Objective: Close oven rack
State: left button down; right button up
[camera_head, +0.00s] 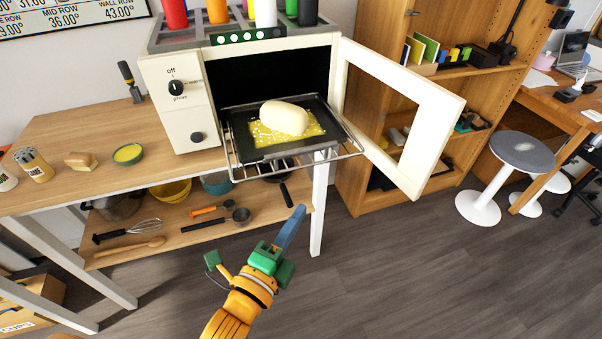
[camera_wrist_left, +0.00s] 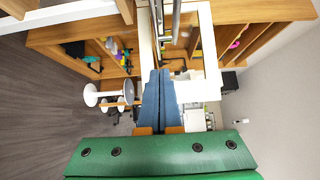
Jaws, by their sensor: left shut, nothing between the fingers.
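The white oven (camera_head: 185,110) stands on a wooden table with its door (camera_head: 433,112) swung open to the right. The wire oven rack (camera_head: 350,151) is pulled out of the oven's front. A dark tray (camera_head: 236,118) on it holds a pale loaf of dough (camera_head: 284,117) on a yellow surface. My left gripper (camera_head: 300,210) is below and in front of the rack, apart from it, with its blue fingers shut and empty. In the left wrist view, the shut fingers (camera_wrist_left: 160,90) point toward the shelf, and metal bars show beyond them. My right gripper is not in view.
The wooden table (camera_head: 60,140) holds a bread piece, a jar and a green bowl left of the oven. Its lower shelf holds bowls and utensils. A bookcase (camera_head: 473,88) stands behind the door, with a stool (camera_head: 522,152) at right. The floor in front is clear.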

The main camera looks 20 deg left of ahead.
pick_arm(q)
send_near(315, 164)
jog(key=w+d, duration=0.3)
jog(key=shift+w+a+p, duration=0.4)
jog(key=shift+w+a, duration=0.05)
jog(key=shift+w, duration=0.25)
jog(key=shift+w+a+p, duration=0.35)
jog(key=shift+w+a, duration=0.1)
jog(key=shift+w, duration=0.25)
